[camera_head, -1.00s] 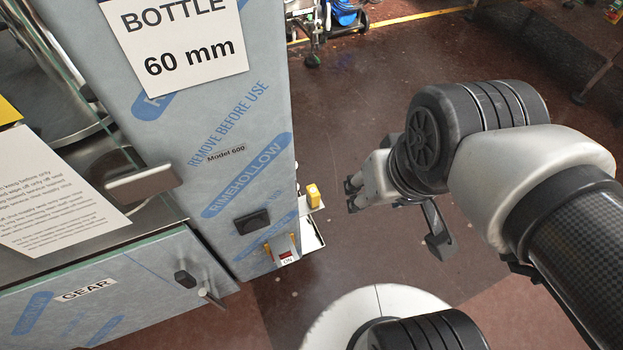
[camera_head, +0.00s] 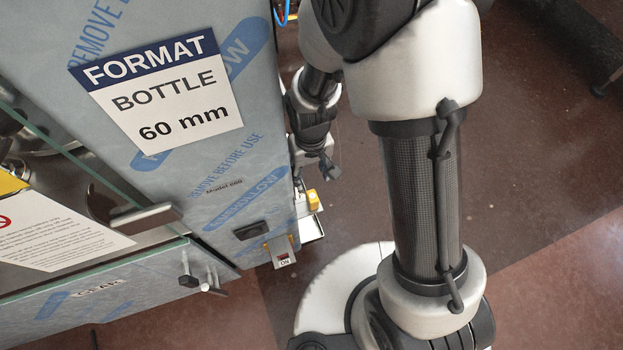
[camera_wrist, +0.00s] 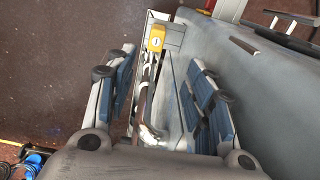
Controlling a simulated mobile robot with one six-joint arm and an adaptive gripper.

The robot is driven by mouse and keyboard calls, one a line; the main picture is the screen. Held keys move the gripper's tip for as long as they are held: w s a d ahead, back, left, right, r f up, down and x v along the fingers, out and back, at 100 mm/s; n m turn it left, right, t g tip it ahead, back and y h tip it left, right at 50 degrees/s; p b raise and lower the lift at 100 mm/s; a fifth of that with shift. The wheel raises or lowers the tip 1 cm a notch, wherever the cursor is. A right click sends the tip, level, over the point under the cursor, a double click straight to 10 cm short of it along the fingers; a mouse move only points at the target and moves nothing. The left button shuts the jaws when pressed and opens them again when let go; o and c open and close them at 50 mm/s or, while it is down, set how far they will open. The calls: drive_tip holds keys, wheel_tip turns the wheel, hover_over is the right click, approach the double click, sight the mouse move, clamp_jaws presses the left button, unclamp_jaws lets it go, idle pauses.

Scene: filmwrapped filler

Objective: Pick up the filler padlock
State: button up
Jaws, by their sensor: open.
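The yellow padlock (camera_head: 313,200) is at the right side of the film-wrapped filler (camera_head: 190,90), by a small white-edged tray. It also shows in the wrist view (camera_wrist: 156,38), upper centre, with a pale label on its face. My gripper (camera_wrist: 161,62) is open, with one finger to each side of the picture and the padlock beyond the gap between the fingertips. Nothing is held.
The filler's wrapped wall (camera_wrist: 260,90) runs close along my gripper's right side in the wrist view. An ON switch plate (camera_head: 282,252), a black handle (camera_head: 251,226) and a small tray (camera_head: 312,230) are near the padlock. Open floor (camera_head: 540,150) lies right.

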drive_tip(key=b, duration=0.4)
approach(312, 196)
drive_tip(key=f, duration=0.5)
drive_tip(key=shift+s+a+f, duration=0.1)
drive_tip(key=shift+s, duration=0.1)
drive_tip(key=f+b, duration=0.1)
drive_tip(key=f, duration=0.1)
drive_tip(key=f+b, duration=0.1)
drive_tip(key=f, duration=0.2)
drive_tip(key=shift+w+f, duration=0.2)
drive_tip(key=shift+f, duration=0.1)
drive_tip(key=shift+r, duration=0.1)
drive_tip(key=shift+c, duration=0.4)
clamp_jaws()
